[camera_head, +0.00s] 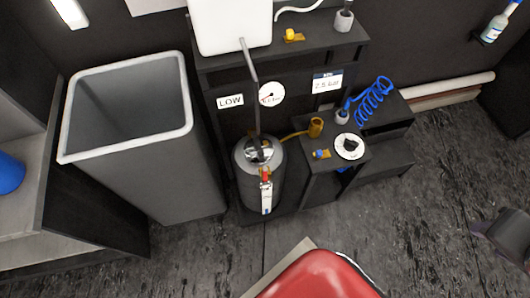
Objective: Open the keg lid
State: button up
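The keg (277,193) is a silver-grey cylinder standing upright on a low dark base in the middle of the view. Its lid (264,154) is on top and looks seated, with shiny metal fittings. A red and yellow fitting and a white tag (266,195) are at the keg's front. A grey bent pipe (256,95) comes down from the white tank (230,25) above and ends over or at the lid; I cannot tell if they touch. The pipe hides part of the lid. No gripper can be made out in this view.
A tall grey bin (190,170) stands left of the keg. A dark stand (320,185) with a black knob and brass fittings is close on its right. A blue coiled hose (372,100) lies behind. A red rounded object (320,278) fills the bottom. Floor at right is mostly clear.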

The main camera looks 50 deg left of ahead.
aim_at(258, 151)
jog(key=z, duration=0.05)
jog(key=k, duration=1.3)
jog(key=u, duration=2.05)
jog(key=i, duration=0.8)
jog(key=u, duration=0.05)
